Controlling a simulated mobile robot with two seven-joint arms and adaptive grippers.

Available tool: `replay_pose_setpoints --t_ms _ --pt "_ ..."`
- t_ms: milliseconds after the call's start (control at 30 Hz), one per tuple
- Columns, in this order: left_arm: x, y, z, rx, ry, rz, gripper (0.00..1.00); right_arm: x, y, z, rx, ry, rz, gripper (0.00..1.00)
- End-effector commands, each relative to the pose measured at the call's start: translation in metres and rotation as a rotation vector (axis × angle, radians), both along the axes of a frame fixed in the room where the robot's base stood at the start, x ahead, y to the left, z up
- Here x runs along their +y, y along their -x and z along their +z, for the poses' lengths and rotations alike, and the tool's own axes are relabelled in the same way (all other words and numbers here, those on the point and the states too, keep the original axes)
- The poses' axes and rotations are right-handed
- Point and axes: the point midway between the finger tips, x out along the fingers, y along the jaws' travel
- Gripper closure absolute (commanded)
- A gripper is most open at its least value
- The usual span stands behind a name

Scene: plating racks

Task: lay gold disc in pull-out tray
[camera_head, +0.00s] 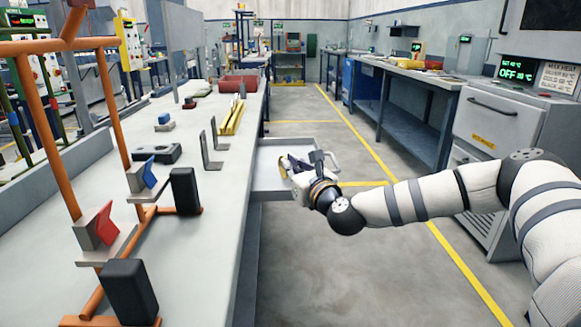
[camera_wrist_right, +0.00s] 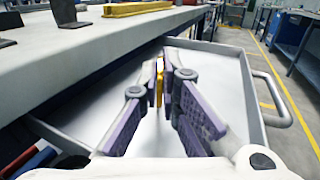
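The pull-out tray (camera_head: 270,183) is a white drawer drawn out from the side of the long bench. In the right wrist view its pale floor (camera_wrist_right: 80,103) spreads below the fingers. My right gripper (camera_head: 291,166) is over the tray, its purple-padded fingers (camera_wrist_right: 172,72) close together. A narrow gold piece, seen edge-on between them, looks like the gold disc (camera_wrist_right: 160,89); the fingers hide most of it. It appears held above the tray floor. My left gripper is not in view.
The bench (camera_head: 215,185) carries an orange rack (camera_head: 60,135), black blocks (camera_head: 185,190), metal brackets and yellow bars (camera_head: 232,117). The tray's handle (camera_wrist_right: 277,100) is on its outer side. The aisle floor (camera_head: 325,260) is clear.

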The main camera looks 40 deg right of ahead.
Motion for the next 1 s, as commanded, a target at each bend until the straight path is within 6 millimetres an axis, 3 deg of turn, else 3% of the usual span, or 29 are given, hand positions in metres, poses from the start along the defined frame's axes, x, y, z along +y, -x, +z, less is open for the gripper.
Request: replay_pose_setpoints --t_ms 67,100,167,533,1000 --pt "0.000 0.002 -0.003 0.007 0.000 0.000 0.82 0.000 0.000 -0.005 0.002 0.000 0.000 1.00" --pt "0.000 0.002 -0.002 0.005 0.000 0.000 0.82 0.000 0.000 -0.004 0.002 0.000 0.000 0.86" --pt "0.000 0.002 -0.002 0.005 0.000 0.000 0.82 0.000 0.000 -0.003 0.002 0.000 0.000 0.75" --pt "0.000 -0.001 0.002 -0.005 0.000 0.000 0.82 0.000 0.002 0.003 -0.001 -0.001 0.000 0.75" --pt "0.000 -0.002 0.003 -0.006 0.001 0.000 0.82 0.029 0.093 0.000 0.001 -0.003 -0.001 0.75"
